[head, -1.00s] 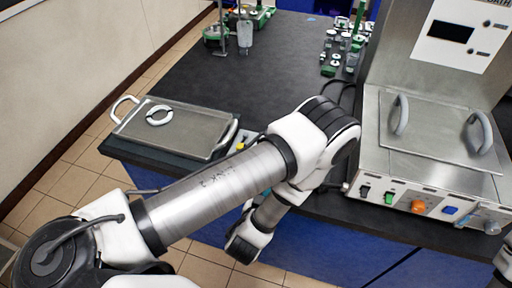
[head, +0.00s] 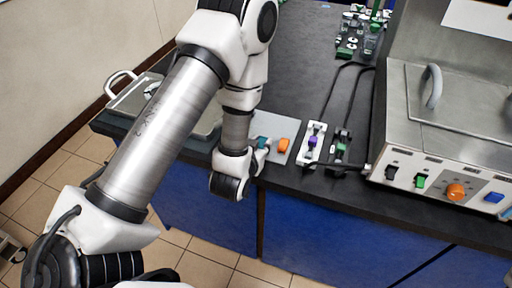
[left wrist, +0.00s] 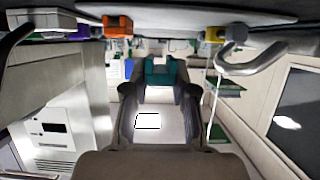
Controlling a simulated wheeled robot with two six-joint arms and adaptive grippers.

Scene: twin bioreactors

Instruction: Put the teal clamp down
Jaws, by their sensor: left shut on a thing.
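The teal clamp (head: 262,142) shows beside my left gripper (head: 260,156), over the front part of a light grey pad (head: 287,124) at the bench edge. In the left wrist view the teal clamp (left wrist: 160,72) sits between the two dark fingers of my left gripper (left wrist: 160,88), which is shut on it. Whether the clamp touches the pad cannot be told. An orange clamp (head: 283,145) lies on the pad just right of the teal one, and also shows in the left wrist view (left wrist: 117,25). My right gripper is not in view.
Right of the pad are a white holder with a purple part (head: 313,141) and a dark one with a green part (head: 341,148). A steel bath (head: 430,150) stands at the right. My left arm partly covers a metal tray (head: 125,97). Black bench shows behind the pad.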

